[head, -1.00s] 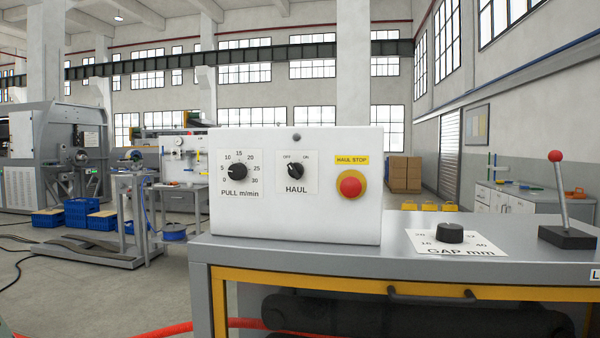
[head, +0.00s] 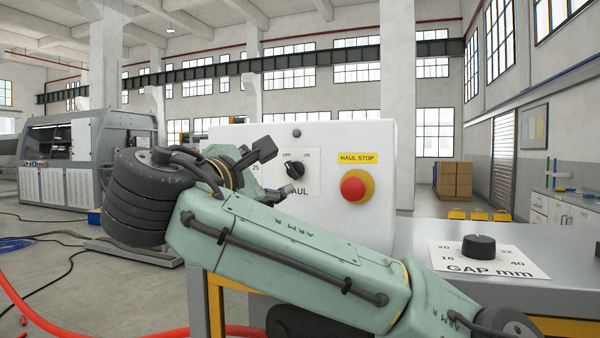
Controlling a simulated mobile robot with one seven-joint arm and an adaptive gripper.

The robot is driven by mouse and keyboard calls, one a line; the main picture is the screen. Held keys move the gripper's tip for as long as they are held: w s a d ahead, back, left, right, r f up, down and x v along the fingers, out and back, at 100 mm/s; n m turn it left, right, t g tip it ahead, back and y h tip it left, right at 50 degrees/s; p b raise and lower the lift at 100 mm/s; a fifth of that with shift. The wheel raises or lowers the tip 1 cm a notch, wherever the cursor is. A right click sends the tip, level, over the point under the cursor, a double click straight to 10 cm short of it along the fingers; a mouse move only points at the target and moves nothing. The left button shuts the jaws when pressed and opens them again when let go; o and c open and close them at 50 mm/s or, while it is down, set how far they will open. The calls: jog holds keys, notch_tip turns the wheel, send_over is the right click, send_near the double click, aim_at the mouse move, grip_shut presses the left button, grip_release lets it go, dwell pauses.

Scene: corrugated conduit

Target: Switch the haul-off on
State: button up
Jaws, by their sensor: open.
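The HAUL switch (head: 295,170) is a black rotary knob on a white plate marked OFF and ON, on the front of the white control box (head: 330,215). Its pointer appears turned up and left, toward OFF. My gripper (head: 279,170) is open in front of the box, just left of the knob in the picture. One dark finger lies above left of the knob and the other below it. I cannot tell the gap in depth or whether they touch. My gripper and arm hide the pull dial and part of the HAUL label.
A red HAUL STOP button (head: 354,186) on a yellow base sits right of the knob. A black GAP mm dial (head: 479,247) is on the grey machine top (head: 415,240). A red hose (head: 40,320) lies on the floor at left.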

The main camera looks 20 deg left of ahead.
aim_at(292, 170)
jog(key=w+p, duration=0.2)
jog(key=w, duration=0.1)
jog(key=w+p, duration=0.5)
jog(key=w, duration=0.1)
jog(key=shift+w+d+r, duration=0.15)
jog(key=shift+d, duration=0.15)
jog(key=shift+w+p, duration=0.4)
jog(key=shift+w, duration=0.35)
jog(key=c, duration=1.2)
